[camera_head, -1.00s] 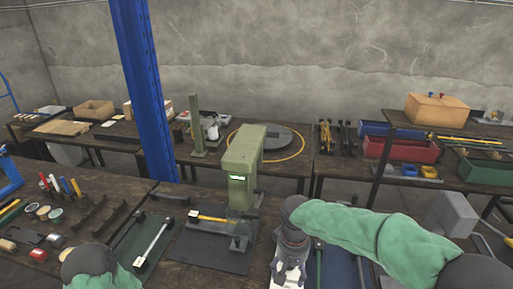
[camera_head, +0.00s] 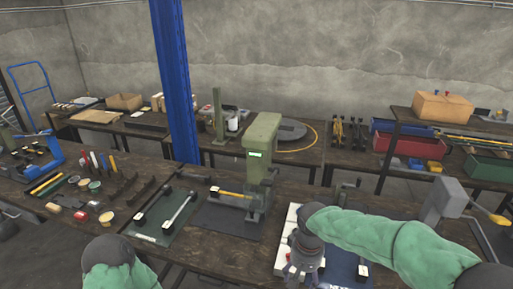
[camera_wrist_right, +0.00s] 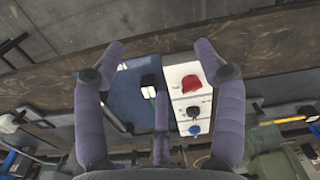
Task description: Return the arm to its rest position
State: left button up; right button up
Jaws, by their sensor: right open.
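My right arm in its green sleeve enters from the right in the head view. Its gripper (camera_head: 303,266) points down over the front edge of the workbench, beside a white control panel (camera_head: 284,240). In the right wrist view the gripper (camera_wrist_right: 160,55) has its fingers spread wide with nothing between them. The white panel (camera_wrist_right: 174,82) there carries a red button (camera_wrist_right: 191,84), a black knob and a blue button. A blue mat (camera_wrist_right: 122,92) lies beside it. Of my left arm only a dark joint and green sleeve show at the bottom left; its gripper is out of view.
A green press (camera_head: 262,150) stands mid-bench. Left of it are a dark green mat (camera_head: 160,222) with a metal bar, and tools and small tins. A blue post (camera_head: 175,85) rises behind the bench.

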jog(key=s+a+f+y, duration=0.2)
jog(key=f, duration=0.8)
jog(key=s+a+f+y, duration=0.1)
jog(key=s+f, duration=0.1)
jog(key=f, duration=0.8)
jog(key=s+f+m, duration=0.3)
jog(key=s+f, duration=0.8)
jog(key=f, duration=0.1)
jog(key=shift+s+f+y, duration=0.2)
jog(key=shift+s+y, duration=0.15)
jog(key=shift+y, duration=0.05)
